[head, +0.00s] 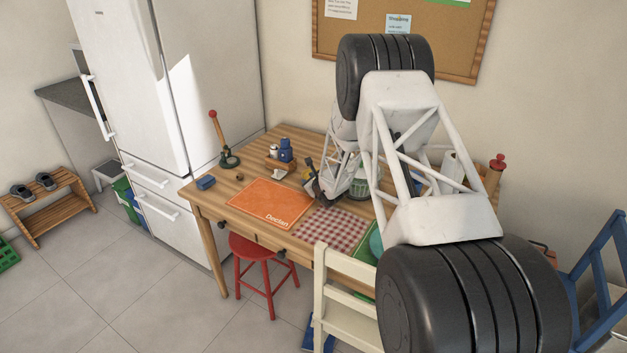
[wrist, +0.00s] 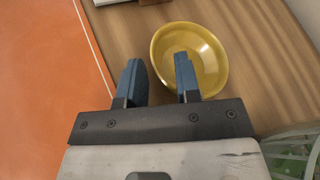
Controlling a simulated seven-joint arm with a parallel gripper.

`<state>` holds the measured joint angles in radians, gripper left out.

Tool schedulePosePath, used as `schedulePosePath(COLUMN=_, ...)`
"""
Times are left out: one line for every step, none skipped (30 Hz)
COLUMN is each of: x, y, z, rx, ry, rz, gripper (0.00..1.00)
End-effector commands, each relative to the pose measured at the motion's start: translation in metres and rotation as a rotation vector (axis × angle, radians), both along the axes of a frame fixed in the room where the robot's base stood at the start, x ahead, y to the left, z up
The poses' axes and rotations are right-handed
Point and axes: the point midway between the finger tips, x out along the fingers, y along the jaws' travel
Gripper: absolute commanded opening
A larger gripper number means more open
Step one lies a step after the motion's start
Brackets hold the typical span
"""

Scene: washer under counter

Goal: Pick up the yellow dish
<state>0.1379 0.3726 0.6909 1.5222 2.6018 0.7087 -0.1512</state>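The yellow dish (wrist: 212,72) is a round, shallow bowl standing upright on the wooden table in the wrist view. My gripper (wrist: 157,66) is open, with two blue-grey fingers apart. The right finger overlaps the dish's interior in the picture and the left finger lies outside its left rim, so the near left rim is between them. I cannot tell the fingers' height above the dish or any contact. In the head view my gripper (head: 315,190) is low over the table, and I cannot make out the dish clearly there.
An orange placemat (head: 268,203) lies left of the dish. A checked cloth (head: 330,229) lies nearer the front. A glass container (wrist: 292,155) stands close at right. A wooden caddy (head: 279,164) with bottles stands behind. My arm hides the table's right part.

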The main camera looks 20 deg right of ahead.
Motion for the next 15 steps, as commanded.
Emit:
schedulePosePath(x=0.005, y=0.001, z=-0.003, rx=0.000, ry=0.000, rz=0.001, gripper=0.31)
schedulePosePath(x=0.007, y=0.002, z=-0.003, rx=0.000, ry=0.000, rz=0.000, gripper=0.31)
schedulePosePath(x=0.010, y=0.002, z=-0.004, rx=0.000, ry=0.000, rz=0.000, gripper=0.31)
schedulePosePath(x=0.012, y=0.003, z=-0.005, rx=0.000, ry=0.000, rz=0.000, gripper=0.31)
schedulePosePath(x=0.014, y=0.003, z=-0.005, rx=0.000, ry=0.000, rz=0.000, gripper=0.31)
schedulePosePath(x=0.016, y=0.004, z=-0.006, rx=0.000, ry=0.000, rz=0.000, gripper=0.31)
schedulePosePath(x=0.017, y=0.004, z=-0.007, rx=0.000, ry=0.000, rz=0.000, gripper=0.31)
schedulePosePath(x=0.018, y=0.004, z=-0.007, rx=0.000, ry=0.000, rz=0.000, gripper=0.31)
schedulePosePath(x=0.019, y=0.004, z=-0.008, rx=0.000, ry=0.000, rz=0.000, gripper=0.31)
schedulePosePath(x=0.019, y=0.004, z=-0.008, rx=0.000, ry=0.000, rz=0.000, gripper=0.31)
schedulePosePath(x=0.020, y=0.004, z=-0.008, rx=0.000, ry=0.000, rz=0.000, gripper=0.31)
schedulePosePath(x=0.020, y=0.005, z=-0.008, rx=0.000, ry=0.000, rz=0.000, gripper=0.31)
schedulePosePath(x=0.020, y=0.004, z=-0.008, rx=0.000, ry=0.000, rz=0.000, gripper=0.31)
schedulePosePath(x=0.020, y=0.005, z=-0.008, rx=0.000, ry=0.000, rz=0.000, gripper=0.31)
schedulePosePath(x=0.020, y=0.005, z=-0.008, rx=0.000, ry=0.000, rz=0.000, gripper=0.31)
